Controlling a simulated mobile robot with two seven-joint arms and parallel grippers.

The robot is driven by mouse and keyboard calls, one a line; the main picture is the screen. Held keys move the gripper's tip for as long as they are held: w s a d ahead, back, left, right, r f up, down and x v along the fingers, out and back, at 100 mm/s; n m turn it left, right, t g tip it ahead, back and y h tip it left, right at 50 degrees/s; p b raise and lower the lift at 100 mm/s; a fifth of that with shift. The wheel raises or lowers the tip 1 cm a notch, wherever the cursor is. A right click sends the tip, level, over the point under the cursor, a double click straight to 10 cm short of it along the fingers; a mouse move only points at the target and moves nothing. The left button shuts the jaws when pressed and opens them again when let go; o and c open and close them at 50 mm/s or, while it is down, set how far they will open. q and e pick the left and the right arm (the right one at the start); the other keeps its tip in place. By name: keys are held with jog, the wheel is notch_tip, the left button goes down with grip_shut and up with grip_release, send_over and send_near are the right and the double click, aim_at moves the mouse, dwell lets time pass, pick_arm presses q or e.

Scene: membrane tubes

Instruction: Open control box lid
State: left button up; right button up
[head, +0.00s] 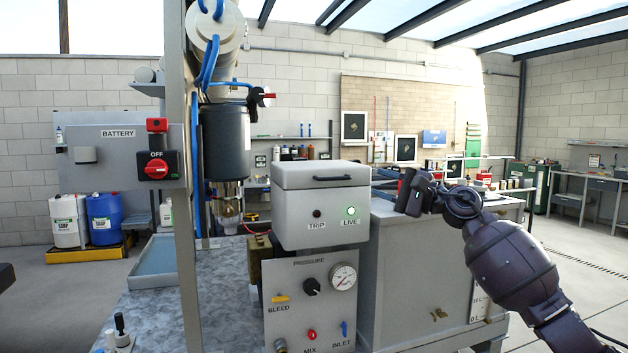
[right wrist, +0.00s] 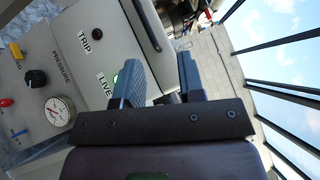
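The control box (head: 300,233) is a pale grey box above the pressure panel. Its lid (head: 293,181) is shut and has a dark bar handle (head: 332,178) on its front. The handle also shows at the top of the right wrist view (right wrist: 141,22). Below the lid, the TRIP lamp (head: 318,213) is dark and the LIVE lamp (head: 351,210) glows green. My right gripper (head: 406,188) is right of the box, apart from the handle. In the right wrist view (right wrist: 160,65) its two fingers are apart with nothing between them. My left gripper is not in view.
The pressure panel (head: 312,320) with gauge (head: 343,276), knobs and valves is below the box. A grey post (head: 179,150) and the battery box (head: 115,165) stand left. A large grey cabinet (head: 415,270) is beneath my right arm. Space above the lid looks clear.

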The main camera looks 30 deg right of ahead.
aim_at(338, 179)
jog(key=w+a+n, duration=0.1)
jog(key=w, duration=0.1)
jog(key=w+a+n+p, duration=0.1)
jog(key=w+a+n, duration=0.1)
jog(key=w, duration=0.1)
jog(key=w+a+n+g, duration=0.1)
jog(key=w+a, duration=0.1)
jog(key=shift+w+a+r+n+p, duration=0.2)
jog(key=shift+w+a+n+p, duration=0.1)
jog(key=shift+w+p, duration=0.1)
jog(key=shift+w+a, duration=0.25)
jog(key=shift+w, duration=0.2)
jog(key=shift+c, duration=0.3)
grip_shut()
